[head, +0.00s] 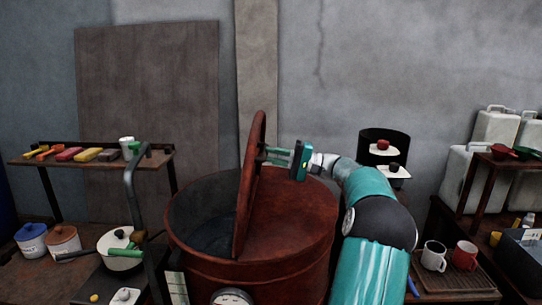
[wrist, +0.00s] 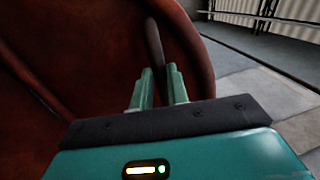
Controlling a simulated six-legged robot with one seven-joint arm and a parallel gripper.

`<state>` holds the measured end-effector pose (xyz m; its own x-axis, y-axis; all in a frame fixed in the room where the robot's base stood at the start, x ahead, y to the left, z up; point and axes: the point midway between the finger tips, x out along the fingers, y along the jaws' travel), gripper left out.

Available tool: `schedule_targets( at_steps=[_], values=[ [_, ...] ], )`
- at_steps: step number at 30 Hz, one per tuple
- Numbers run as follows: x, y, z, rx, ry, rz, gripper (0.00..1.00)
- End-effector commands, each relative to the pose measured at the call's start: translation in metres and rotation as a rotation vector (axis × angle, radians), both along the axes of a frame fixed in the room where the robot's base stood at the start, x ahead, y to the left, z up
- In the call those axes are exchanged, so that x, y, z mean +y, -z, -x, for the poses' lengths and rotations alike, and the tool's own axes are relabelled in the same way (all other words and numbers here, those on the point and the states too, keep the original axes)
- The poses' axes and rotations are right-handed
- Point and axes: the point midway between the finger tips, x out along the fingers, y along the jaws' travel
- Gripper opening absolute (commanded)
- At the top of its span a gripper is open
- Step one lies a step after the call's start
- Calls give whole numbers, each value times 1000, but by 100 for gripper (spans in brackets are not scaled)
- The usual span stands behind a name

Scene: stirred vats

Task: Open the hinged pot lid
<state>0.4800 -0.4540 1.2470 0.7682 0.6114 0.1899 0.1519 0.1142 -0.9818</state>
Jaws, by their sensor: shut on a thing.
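A large red-brown vat (head: 290,225) stands in the middle of the head view. Its hinged lid (head: 250,185) stands close to upright across the top, seen nearly edge-on. The dark inside of the vat (head: 200,215) shows to the left of the lid. My gripper (head: 268,154) is at the right face of the lid, high up. In the wrist view, its green fingers (wrist: 160,88) are closed around a dark bar handle (wrist: 154,42) on the lid (wrist: 95,45). The fingertips partly hide the handle's lower end.
A left shelf (head: 95,160) holds several coloured blocks. A white pot (head: 122,255) stands below it. White canisters (head: 470,180) stand behind.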

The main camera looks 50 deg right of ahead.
Motion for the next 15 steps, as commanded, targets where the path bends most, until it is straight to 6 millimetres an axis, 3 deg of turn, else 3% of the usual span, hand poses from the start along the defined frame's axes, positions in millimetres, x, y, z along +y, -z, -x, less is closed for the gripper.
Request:
schedule_targets(
  at_steps=[8, 9, 11, 12, 15],
  values=[
    [1, 8, 0, 13, -8, -3, 0],
    [1, 8, 0, 14, -8, -4, 22],
    [1, 8, 0, 13, -8, -5, 34],
    [1, 7, 0, 12, -8, -4, 38],
    [0, 6, 0, 10, -7, -3, 38]
  ],
)
